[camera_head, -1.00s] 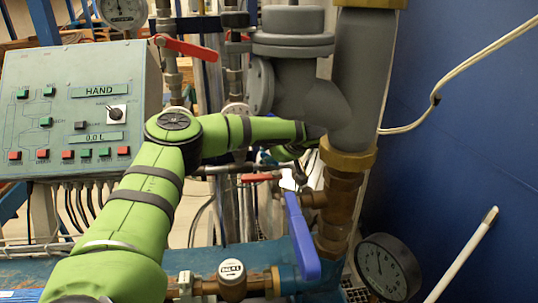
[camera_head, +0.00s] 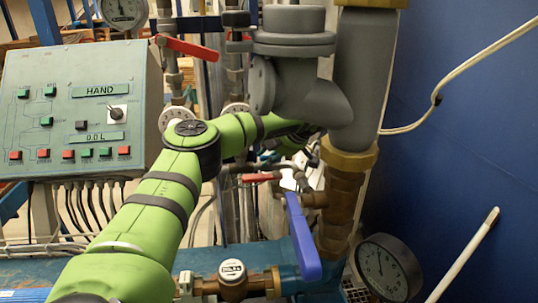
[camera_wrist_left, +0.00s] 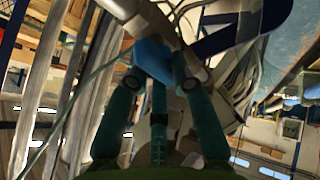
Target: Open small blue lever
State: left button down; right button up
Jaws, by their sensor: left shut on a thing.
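The small blue lever (camera_wrist_left: 154,58) shows in the left wrist view as a bright blue piece at the fingertips of my left gripper (camera_wrist_left: 159,82). The dark green fingers are closed around it. A pale pipe passes just above it. In the head view my green left arm reaches in behind the grey pipe, and its fingers and the small lever are mostly hidden there. A larger blue lever (camera_head: 302,238) hangs tilted in front of the brass pipe, apart from my arm. It seems to be the dark blue shape (camera_wrist_left: 235,30) in the wrist view. My right gripper is out of view.
The thick grey pipe (camera_head: 358,85) with brass fittings stands close to my forearm. A red lever (camera_head: 187,46) sits above the arm, and another (camera_head: 257,178) below it. A control box (camera_head: 75,105) stands at left, a round gauge (camera_head: 388,267) at lower right.

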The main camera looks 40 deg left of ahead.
pick_arm(q)
jog(key=shift+n, duration=0.6)
jog(key=shift+f+g+h, duration=0.1)
jog(key=shift+g+h, duration=0.2)
jog(key=c, duration=1.3)
grip_release()
jog(key=shift+c, duration=0.2)
jog(key=v, duration=1.2)
